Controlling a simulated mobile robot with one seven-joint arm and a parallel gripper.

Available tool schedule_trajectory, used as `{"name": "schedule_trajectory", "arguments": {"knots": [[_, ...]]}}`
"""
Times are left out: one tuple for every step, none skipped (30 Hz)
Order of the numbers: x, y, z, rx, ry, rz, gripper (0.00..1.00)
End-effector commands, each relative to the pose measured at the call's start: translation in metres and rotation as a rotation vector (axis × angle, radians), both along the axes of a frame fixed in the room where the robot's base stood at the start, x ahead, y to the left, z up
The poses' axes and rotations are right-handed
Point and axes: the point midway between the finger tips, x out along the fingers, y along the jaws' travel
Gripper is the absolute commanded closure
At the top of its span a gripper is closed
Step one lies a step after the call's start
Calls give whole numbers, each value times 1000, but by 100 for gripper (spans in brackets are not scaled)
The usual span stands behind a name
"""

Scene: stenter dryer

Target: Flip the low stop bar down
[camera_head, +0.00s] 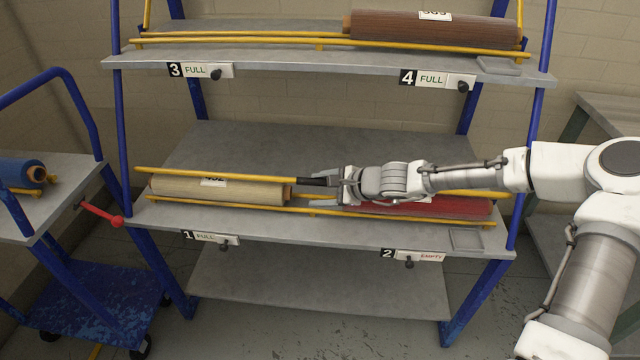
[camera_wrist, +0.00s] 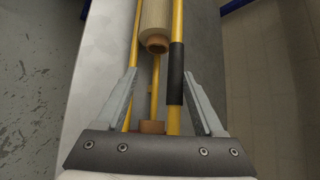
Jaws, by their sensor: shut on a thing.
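My gripper (camera_head: 331,190) reaches in from the right and is at the black grip. In the wrist view, the black grip (camera_wrist: 176,75) lies between the two fingers, close to the right one. The fingers stand apart around it, and exact contact is hard to see. The bar's far mount is not clear.
A red roll (camera_head: 450,207) lies in bay 2, partly behind my arm. A front yellow rail (camera_head: 400,215) edges the lower shelf (camera_head: 345,232). A brown roll (camera_head: 440,28) sits on the upper shelf. A blue trolley (camera_head: 60,165) with a red lever (camera_head: 100,214) stands at left.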

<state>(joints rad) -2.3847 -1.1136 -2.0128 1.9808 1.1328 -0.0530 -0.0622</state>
Motion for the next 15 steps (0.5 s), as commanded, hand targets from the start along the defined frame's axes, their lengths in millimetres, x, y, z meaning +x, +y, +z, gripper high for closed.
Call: {"name": "schedule_trajectory", "arguments": {"knots": [[-3, -1, -5, -5, 9, 0, 49], [-2, -1, -5, -5, 9, 0, 49], [-2, -1, -4, -5, 8, 0, 49], [-2, -1, -4, -5, 8, 0, 49], [-2, -1, -4, -5, 7, 0, 49], [-2, -1, -3, -5, 7, 0, 49], [-3, -2, -3, -5, 7, 0, 49], [-3, -3, -1, -5, 6, -1, 49], [-4, -5, 1, -6, 5, 0, 49], [-5, -7, 3, -6, 4, -1, 49], [-7, -10, 6, -6, 4, -1, 49], [-10, -15, 10, -6, 4, -1, 49], [-12, -19, 14, -6, 4, -2, 49], [-15, -23, 18, -6, 4, -2, 49], [-19, -30, 24, -7, 2, -3, 49]]}}
